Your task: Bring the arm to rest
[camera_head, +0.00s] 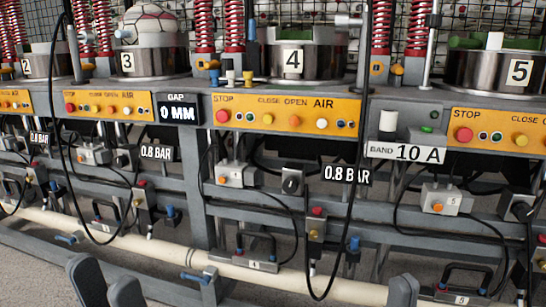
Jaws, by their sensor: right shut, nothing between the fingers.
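My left gripper (106,284) shows at the bottom left as two dark grey fingers with a gap between them. It is open and nothing shows between the fingers. My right gripper (403,291) shows only as a small grey tip at the bottom edge, right of the middle. It is shut and holds nothing. Both are low in the view, in front of the press bench, and no contact with the bench shows. The rest of both arms is out of view.
The bench carries numbered metal pots, including pot 4 (293,62) and pot 3 with a ball (152,27). An orange button panel (285,115) lies below pot 4. Black hoses hang down. A cream pipe (130,243) runs low across. Grey floor (40,280) shows in front.

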